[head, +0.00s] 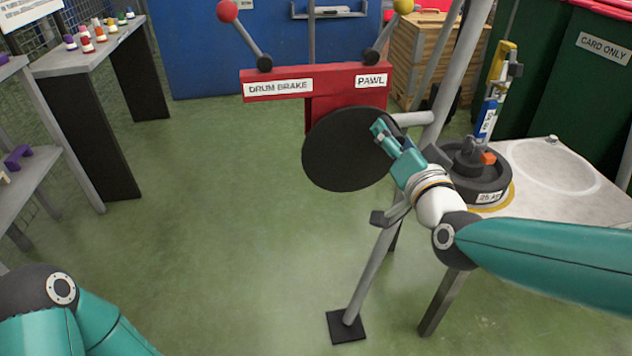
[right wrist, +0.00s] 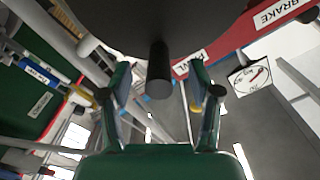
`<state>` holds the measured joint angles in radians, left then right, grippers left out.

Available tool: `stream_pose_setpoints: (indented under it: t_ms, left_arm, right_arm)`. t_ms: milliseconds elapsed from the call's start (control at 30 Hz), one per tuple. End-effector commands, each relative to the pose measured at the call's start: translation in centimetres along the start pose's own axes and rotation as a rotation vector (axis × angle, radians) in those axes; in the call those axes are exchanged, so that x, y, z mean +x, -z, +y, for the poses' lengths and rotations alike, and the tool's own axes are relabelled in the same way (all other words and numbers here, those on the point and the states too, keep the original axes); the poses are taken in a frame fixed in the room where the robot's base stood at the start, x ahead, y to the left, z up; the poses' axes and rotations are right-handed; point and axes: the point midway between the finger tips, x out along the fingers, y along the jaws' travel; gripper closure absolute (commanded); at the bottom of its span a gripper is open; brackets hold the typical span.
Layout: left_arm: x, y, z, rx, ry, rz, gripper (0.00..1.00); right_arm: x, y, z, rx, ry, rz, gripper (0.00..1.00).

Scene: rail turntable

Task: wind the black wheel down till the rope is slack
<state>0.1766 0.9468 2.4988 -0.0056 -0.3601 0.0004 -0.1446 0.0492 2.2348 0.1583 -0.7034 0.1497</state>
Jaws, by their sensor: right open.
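The black wheel (head: 345,150) is a solid disc below a red bar (head: 310,82) labelled DRUM BRAKE and PAWL. In the right wrist view the wheel (right wrist: 165,18) fills the top, and its black crank handle (right wrist: 158,72) sticks out toward my camera. My right gripper (head: 380,135) is at the wheel's right side. Its fingers (right wrist: 160,85) are open, with the handle showing between them; I cannot tell if either touches it. A black 25 kg weight (head: 478,185) is at the right. I cannot make out the rope. Only part of my left arm shows, not its gripper.
A red-knobbed lever (head: 228,12) and a yellow-knobbed lever (head: 402,6) rise from the bar. Grey stand legs (head: 370,275) reach the floor below the wheel. A round dial (right wrist: 250,78) shows in the right wrist view. Shelves (head: 90,65) stand left; the middle floor is clear.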

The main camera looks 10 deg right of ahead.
Motion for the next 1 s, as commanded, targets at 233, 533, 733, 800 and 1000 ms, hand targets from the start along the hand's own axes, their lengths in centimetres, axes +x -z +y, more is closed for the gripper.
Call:
stream_pose_setpoints:
  t_ms: [233, 533, 733, 800, 1000]
  left_arm:
    - [0.5, 0.0, -0.2, 0.0, 0.0, 0.0, 0.6]
    - [0.7, 0.0, -0.3, 0.0, 0.0, 0.0, 0.6]
    - [0.8, 0.0, -0.3, 0.0, 0.0, 0.0, 0.6]
    - [0.8, 0.0, -0.3, 0.0, 0.0, 0.0, 0.6]
    - [0.8, 0.0, -0.3, 0.0, 0.0, 0.0, 0.6]
  right_arm:
    - [-2.1, 0.0, 0.0, 0.002, 0.0, 0.001, 0.38]
    - [-4.5, 0.0, 0.0, 0.001, 0.0, 0.002, 0.38]
    - [-6.0, 0.0, 0.0, 0.002, 0.0, 0.001, 0.38]
    - [-6.5, 0.0, 0.0, 0.002, 0.0, 0.001, 0.38]
    - [-6.8, 0.0, 0.0, 0.002, -0.001, 0.0, 0.38]
